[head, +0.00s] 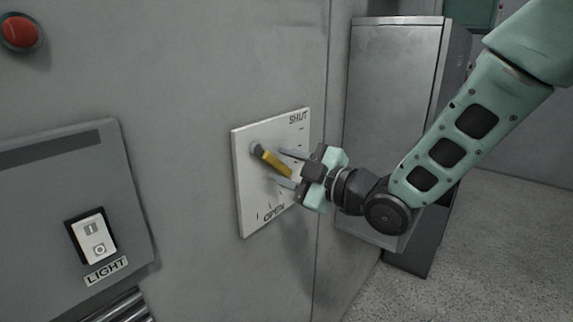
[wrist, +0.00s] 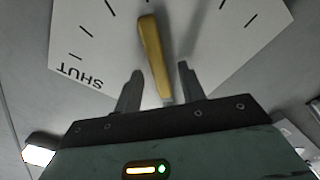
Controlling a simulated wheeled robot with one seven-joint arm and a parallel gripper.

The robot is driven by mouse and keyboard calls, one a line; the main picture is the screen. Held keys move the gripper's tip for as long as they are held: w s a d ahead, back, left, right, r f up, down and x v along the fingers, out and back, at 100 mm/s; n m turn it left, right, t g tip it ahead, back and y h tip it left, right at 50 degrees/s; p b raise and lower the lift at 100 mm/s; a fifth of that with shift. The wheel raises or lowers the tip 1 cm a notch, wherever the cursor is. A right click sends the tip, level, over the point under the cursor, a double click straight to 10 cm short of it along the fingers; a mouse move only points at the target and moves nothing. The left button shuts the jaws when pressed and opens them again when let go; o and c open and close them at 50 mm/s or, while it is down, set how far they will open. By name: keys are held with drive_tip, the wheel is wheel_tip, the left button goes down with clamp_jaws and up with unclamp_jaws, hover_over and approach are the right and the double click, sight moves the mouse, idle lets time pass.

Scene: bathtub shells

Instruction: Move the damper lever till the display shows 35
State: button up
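The damper lever (head: 273,162) has a yellow handle and a dark pivot on a white plate (head: 246,215) on the grey wall. The plate reads SHUT at the top and OPEN at the bottom, with tick marks between. The lever points right and slightly down. My gripper (head: 286,168) is at the lever, with its fingers apart. In the wrist view the lever (wrist: 154,55) lies between the two fingers of my gripper (wrist: 158,80), with gaps on both sides. No display with a number shows in either view.
A light switch (head: 93,238) labelled LIGHT is on a grey panel at the left. A red button (head: 20,32) is above it. A grey metal cabinet (head: 390,110) stands to the right, behind my arm. Open floor (head: 500,250) lies at the lower right.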

clamp_jaws()
drive_tip(key=shift+s+a+f+m+b, duration=0.3)
drive_tip(key=shift+f+m+b, duration=0.25)
drive_tip(key=shift+m+b, duration=0.4)
drive_tip(key=shift+s+a+f+m+b, duration=0.15)
drive_tip(key=shift+s+m+b, duration=0.1)
drive_tip(key=shift+m+b, duration=0.25)
drive_tip(key=shift+s+a+r+m+b, duration=0.1)
drive_tip(key=shift+s+a+m+b, duration=0.15)
drive_tip(key=shift+m, duration=0.3)
drive_tip(key=shift+d, duration=0.1)
unclamp_jaws()
